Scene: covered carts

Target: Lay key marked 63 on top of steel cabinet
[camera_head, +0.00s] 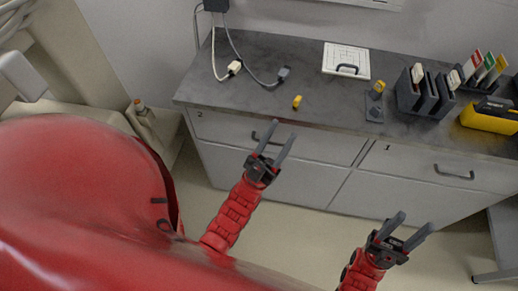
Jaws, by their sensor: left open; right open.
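A grey cabinet (250,60) with a dark worktop and pale drawer fronts stands ahead of me; it may be the steel cabinet. A small yellow piece (297,102) lies near the worktop's front edge. Another yellow piece (379,86) sits on a small grey holder (374,106) further right. No number 63 is legible, so I cannot tell whether either is the key. My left gripper (273,143) is open and empty, in front of the drawer marked 2. My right gripper (407,227) is open and empty, lower and further right, in front of the cabinet.
A white board with a dark handle (346,60), a black slotted rack (424,96), upright coloured cards (485,66) and a yellow-black case (490,115) occupy the worktop. Cables (250,73) lie at left. A large glossy red surface (85,200), apparently a cover, fills the lower left.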

